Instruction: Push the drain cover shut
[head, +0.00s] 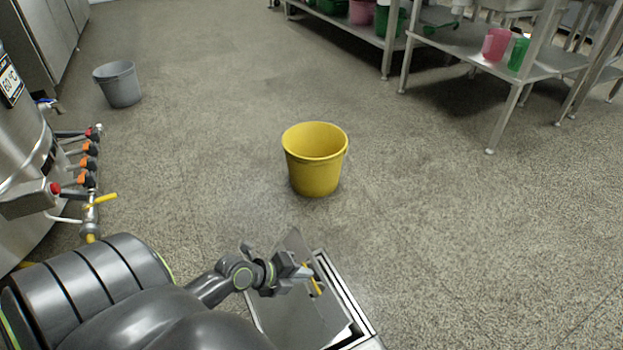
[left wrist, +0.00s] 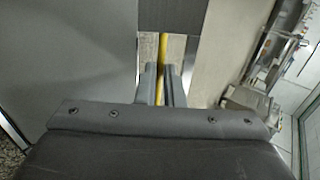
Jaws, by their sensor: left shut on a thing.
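The drain cover (head: 300,318) is a flat grey metal plate over a floor drain in the lower middle of the head view. It looks tilted up, with its far corner above the drain's metal frame (head: 345,298). A yellow handle (head: 316,287) is on the cover. My left gripper (head: 304,273) is shut on this handle. In the left wrist view the yellow handle (left wrist: 162,50) runs between the two fingers (left wrist: 161,85), with grey plate (left wrist: 80,60) beside it. The cover's lower edge is partly hidden by my arm. My right gripper is not in view.
A yellow bucket (head: 315,165) stands on the floor just beyond the drain. A grey bucket (head: 119,84) is at the far left. A steel tank with valves (head: 88,165) stands at left. Steel tables (head: 455,45) are at upper right. Floor right of the drain is clear.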

